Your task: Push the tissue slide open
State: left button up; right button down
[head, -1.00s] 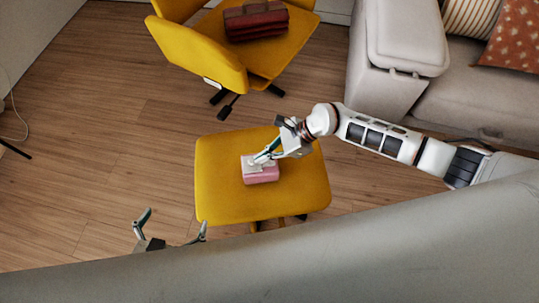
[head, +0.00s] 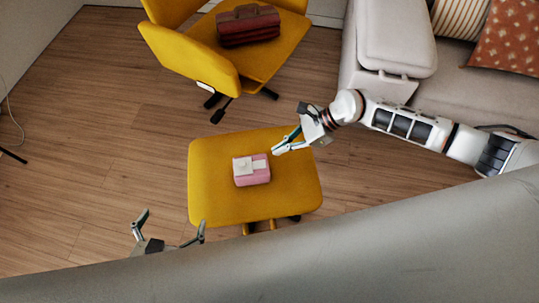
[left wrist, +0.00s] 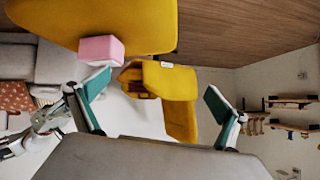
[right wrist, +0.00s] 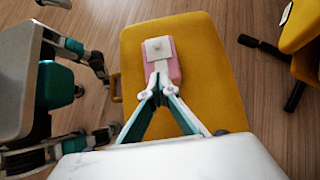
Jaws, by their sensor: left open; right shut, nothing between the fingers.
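The tissue box (head: 256,178) is a pink box lying on a yellow ottoman (head: 215,205). A white slide with a small knob (head: 242,167) covers the left part of its top. A white strip shows to the right of the slide. In the right wrist view the slide (right wrist: 158,47) sits at the box's far end. My left gripper (head: 171,225) is open and empty, left of the ottoman's front corner. The left wrist view shows the box's pink side (left wrist: 100,48).
A yellow swivel chair (head: 200,60) holding a dark red bag (head: 248,25) stands behind the ottoman. A grey sofa (head: 385,45) with patterned cushions is at the right. Bare wooden floor (head: 100,150) lies to the left.

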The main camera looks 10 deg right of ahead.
pick_arm(q)
jog(key=shift+s+a+f, duration=0.35)
jog(key=shift+s+f, duration=0.15)
jog(key=shift+s, duration=0.05)
pick_arm(e)
jog(key=v, duration=0.3)
jog(key=shift+d, duration=0.15)
pick_arm(q)
jog(key=shift+w+d+r, duration=0.15)
jog(key=shift+w+r, duration=0.1)
jog(key=shift+w, duration=0.05)
